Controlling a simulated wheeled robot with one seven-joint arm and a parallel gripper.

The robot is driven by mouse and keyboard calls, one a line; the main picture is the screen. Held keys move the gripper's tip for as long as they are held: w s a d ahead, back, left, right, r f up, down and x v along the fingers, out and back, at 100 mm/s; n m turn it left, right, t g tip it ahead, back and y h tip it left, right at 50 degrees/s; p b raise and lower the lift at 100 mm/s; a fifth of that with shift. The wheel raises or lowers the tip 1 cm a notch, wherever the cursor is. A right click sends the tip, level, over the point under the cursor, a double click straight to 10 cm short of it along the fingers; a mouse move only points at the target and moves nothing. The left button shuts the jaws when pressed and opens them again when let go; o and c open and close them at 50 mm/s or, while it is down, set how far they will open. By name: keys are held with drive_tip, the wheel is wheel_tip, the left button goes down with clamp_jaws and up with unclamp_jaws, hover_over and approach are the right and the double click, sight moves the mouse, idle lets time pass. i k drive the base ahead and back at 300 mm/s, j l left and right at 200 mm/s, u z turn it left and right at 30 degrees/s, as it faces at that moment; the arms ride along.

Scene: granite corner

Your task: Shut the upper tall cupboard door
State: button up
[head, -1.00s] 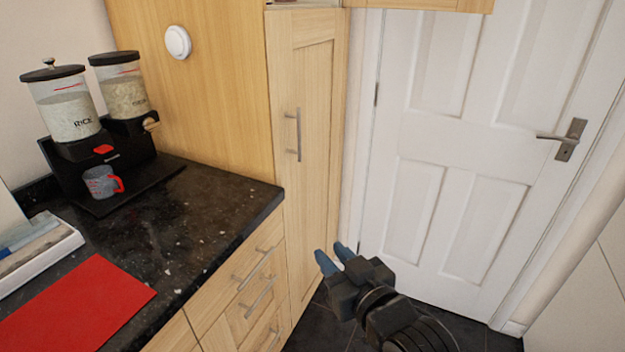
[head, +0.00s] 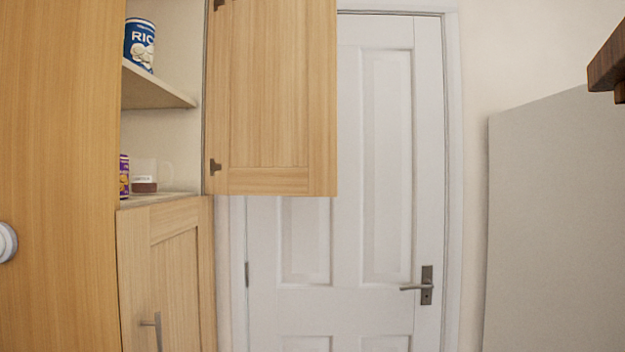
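The upper tall cupboard door (head: 270,90) stands wide open in the head view. It is pale wood, hinged at its left edge, and swung out to the right across part of the white room door. Dark hinges show on its left side. The open upper cupboard (head: 160,122) shows its shelves to the left of the door. The lower cupboard door (head: 172,275) beneath it is shut and has a metal handle. My gripper is not in the view now.
A blue rice tin (head: 139,46) stands on the upper shelf. A purple packet (head: 124,177) and a clear mug (head: 148,176) stand on the lower one. The white room door (head: 385,150) is shut behind. A dark wooden object (head: 608,68) juts in at the upper right.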

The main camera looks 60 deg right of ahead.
sight(271, 107)
drive_tip(key=i+z, duration=0.35)
drive_tip(key=i+j+z, duration=0.2)
drive_tip(key=z, duration=0.15)
drive_tip(key=i+z, duration=0.1)
drive_tip(key=z, duration=1)
